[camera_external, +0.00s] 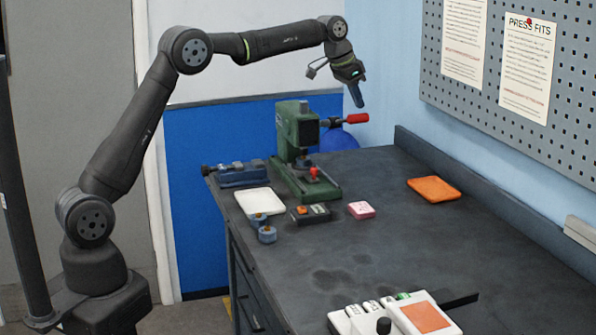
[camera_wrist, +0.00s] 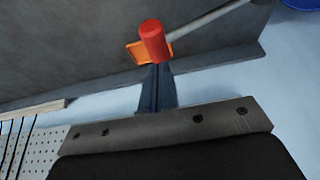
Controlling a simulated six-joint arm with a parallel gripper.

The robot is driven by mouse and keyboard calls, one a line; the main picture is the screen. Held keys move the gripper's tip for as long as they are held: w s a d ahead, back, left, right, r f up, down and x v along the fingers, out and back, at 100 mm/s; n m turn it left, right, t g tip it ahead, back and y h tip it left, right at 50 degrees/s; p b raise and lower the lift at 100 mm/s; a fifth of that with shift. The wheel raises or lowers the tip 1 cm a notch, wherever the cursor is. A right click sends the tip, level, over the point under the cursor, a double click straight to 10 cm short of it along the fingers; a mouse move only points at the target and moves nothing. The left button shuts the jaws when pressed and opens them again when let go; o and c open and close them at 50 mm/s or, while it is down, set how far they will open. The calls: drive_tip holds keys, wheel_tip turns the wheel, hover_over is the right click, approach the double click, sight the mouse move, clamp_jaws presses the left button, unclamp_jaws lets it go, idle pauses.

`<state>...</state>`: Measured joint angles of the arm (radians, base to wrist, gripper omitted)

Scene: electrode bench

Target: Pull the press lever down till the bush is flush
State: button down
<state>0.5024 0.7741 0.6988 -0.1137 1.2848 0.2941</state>
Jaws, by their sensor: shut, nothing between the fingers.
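The green press (camera_external: 292,132) stands at the far left part of the bench. Its lever sticks out to the right, close to level, and ends in a red handle (camera_external: 355,118). In the wrist view the red handle (camera_wrist: 152,42) on its grey rod (camera_wrist: 208,19) appears just beyond the fingertips. My gripper (camera_external: 360,104) is shut and empty, pointing down close above the handle; I cannot tell if it touches. Its fingers also show in the wrist view (camera_wrist: 157,68). A small red piece (camera_external: 313,172) is at the press base; whether it is the bush, or how deep it sits, is unclear.
A blue vise (camera_external: 243,175), white tray (camera_external: 260,202), dark block (camera_external: 309,214) and pink block (camera_external: 361,210) lie around the press. An orange tray (camera_external: 434,189) lies right. A white unit (camera_external: 395,318) stands at the front. The bench middle is clear.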

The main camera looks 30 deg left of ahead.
sight(356, 116)
drive_tip(key=shift+f, duration=0.15)
idle(0.3)
drive_tip(key=shift+f, duration=0.4)
drive_tip(key=shift+f, duration=0.1)
drive_tip(key=shift+f, duration=0.45)
drive_tip(key=shift+s+d+f+g+y, duration=0.1)
drive_tip(key=shift+f+g+y, duration=0.15)
drive_tip(key=shift+f, duration=0.55)
drive_tip(key=shift+s+d+f+g+y, duration=0.1)
drive_tip(key=shift+f+g+y, duration=0.15)
drive_tip(key=shift+f, duration=0.5)
